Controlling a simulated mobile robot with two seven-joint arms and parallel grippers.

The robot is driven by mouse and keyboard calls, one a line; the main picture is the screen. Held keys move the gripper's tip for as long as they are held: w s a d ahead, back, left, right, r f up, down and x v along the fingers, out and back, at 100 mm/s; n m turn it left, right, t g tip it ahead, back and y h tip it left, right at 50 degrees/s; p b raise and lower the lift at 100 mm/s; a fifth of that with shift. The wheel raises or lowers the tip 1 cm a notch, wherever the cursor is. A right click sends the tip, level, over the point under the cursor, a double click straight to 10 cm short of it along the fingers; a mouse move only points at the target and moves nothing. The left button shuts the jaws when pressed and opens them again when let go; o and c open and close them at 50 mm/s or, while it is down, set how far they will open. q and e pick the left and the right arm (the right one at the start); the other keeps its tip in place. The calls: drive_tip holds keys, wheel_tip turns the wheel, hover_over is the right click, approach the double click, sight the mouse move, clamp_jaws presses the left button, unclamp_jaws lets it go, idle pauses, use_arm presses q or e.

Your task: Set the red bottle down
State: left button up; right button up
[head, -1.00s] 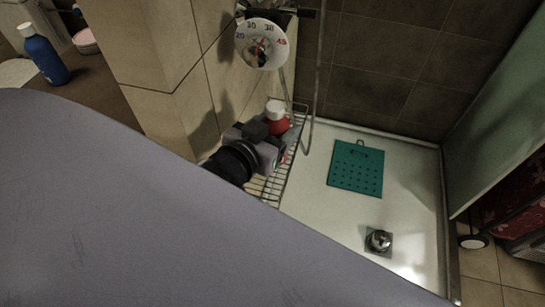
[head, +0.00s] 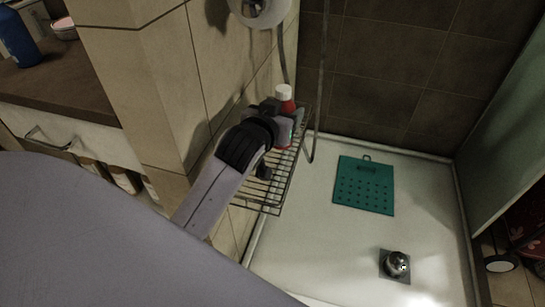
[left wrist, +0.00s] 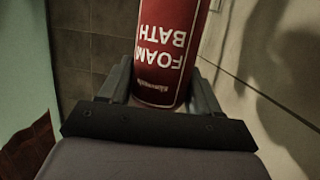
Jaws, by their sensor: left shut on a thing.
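The red bottle (head: 288,106) with a white cap shows at the wall above the wire rack (head: 267,190) in the head view. My left gripper (head: 284,128) is shut on it and hides most of its body. In the left wrist view the red bottle (left wrist: 168,45), printed with white "FOAM BATH" lettering, stands between the two fingers of the left gripper (left wrist: 162,92). The bottle looks roughly upright. My right gripper is not in view.
The tiled wall (head: 165,85) is close beside my left arm. A shower hose (head: 321,85) hangs just right of the bottle. The rack's near part is bare. A green mat (head: 363,186) and a drain (head: 396,264) lie on the white shower tray (head: 300,240).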

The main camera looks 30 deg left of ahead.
use_arm(q)
drive_tip(key=w+a+r+n+y, duration=0.1)
drive_tip(key=w+a+r, duration=0.15)
drive_tip(key=w, duration=0.35)
drive_tip(key=w+a+r+n+y, duration=0.1)
drive_tip(key=w+a, duration=0.2)
drive_tip(key=w, duration=0.2)
drive_tip(key=f+b, duration=0.1)
drive_tip(key=f, duration=0.3)
drive_tip(key=f+b, duration=0.2)
drive_tip(key=f, duration=0.3)
drive_tip(key=shift+w+a+f, duration=0.1)
drive_tip(key=shift+w+f, duration=0.1)
drive_tip(key=shift+f, duration=0.4)
drive_tip(key=o, duration=1.2)
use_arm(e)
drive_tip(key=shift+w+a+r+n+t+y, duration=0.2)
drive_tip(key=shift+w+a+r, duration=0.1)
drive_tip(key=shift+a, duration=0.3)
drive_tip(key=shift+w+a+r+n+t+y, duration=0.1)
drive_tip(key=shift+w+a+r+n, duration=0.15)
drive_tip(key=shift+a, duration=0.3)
